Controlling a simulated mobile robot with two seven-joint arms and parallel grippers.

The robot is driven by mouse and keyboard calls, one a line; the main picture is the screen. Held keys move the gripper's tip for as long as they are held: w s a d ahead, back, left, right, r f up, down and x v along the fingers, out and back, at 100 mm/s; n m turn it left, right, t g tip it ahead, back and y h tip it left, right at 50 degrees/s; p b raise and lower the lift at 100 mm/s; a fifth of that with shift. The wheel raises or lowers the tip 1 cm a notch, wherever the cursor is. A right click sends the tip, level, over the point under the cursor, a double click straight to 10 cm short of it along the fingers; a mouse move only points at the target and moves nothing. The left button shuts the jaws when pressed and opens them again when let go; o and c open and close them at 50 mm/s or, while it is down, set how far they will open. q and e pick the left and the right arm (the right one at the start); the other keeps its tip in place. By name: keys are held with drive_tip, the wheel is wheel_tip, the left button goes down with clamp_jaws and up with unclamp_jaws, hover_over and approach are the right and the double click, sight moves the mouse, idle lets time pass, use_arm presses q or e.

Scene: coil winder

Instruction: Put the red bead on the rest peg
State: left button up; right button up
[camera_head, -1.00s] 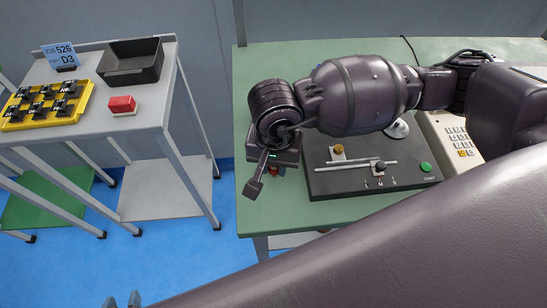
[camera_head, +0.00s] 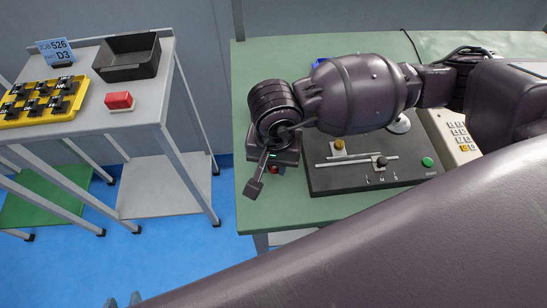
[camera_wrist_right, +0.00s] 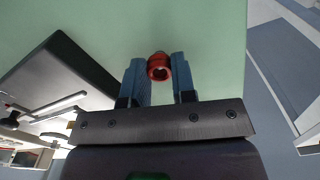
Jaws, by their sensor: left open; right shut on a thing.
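The red bead (camera_wrist_right: 159,67) sits between the blue fingertips of my right gripper (camera_wrist_right: 159,75) in the right wrist view. In the head view a small red part of the bead (camera_head: 275,170) shows under my right gripper, over the left end of the green table; the wrist hides most of the fingers. My right gripper is shut on the bead. Only the fingertips of my left gripper (camera_head: 122,302) show at the bottom left edge; they are apart and empty. I cannot pick out the rest peg in these views.
The dark winder base (camera_head: 375,178) with a slotted bar, brass knob (camera_head: 339,147) and green button (camera_head: 427,162) lies right of my right gripper. A keypad (camera_head: 459,140) stands beyond. A cart at left holds a black bin (camera_head: 128,70), yellow tray (camera_head: 40,111) and red box (camera_head: 119,101).

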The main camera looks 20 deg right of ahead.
use_arm(q)
drive_tip(key=shift+s+f, duration=0.15)
drive_tip(key=shift+f, duration=0.2)
use_arm(e)
drive_tip(key=shift+f, duration=0.45)
use_arm(q)
drive_tip(key=shift+d, duration=0.1)
use_arm(e)
drive_tip(key=o, duration=1)
drive_tip(key=shift+r, duration=0.15)
wheel_tip(320, 180, up, 5)
drive_tip(key=shift+f+p, duration=0.1)
drive_tip(key=shift+p, duration=0.3)
use_arm(q)
drive_tip(key=shift+w+r+p, duration=0.15)
drive_tip(key=shift+r+p, duration=0.05)
drive_tip(key=shift+r, duration=0.4)
drive_tip(key=shift+w+r+p, duration=0.15)
drive_tip(key=shift+r+p, duration=0.05)
drive_tip(key=shift+r, duration=0.4)
use_arm(e)
wheel_tip(320, 180, up, 6)
drive_tip(key=shift+f, duration=0.1)
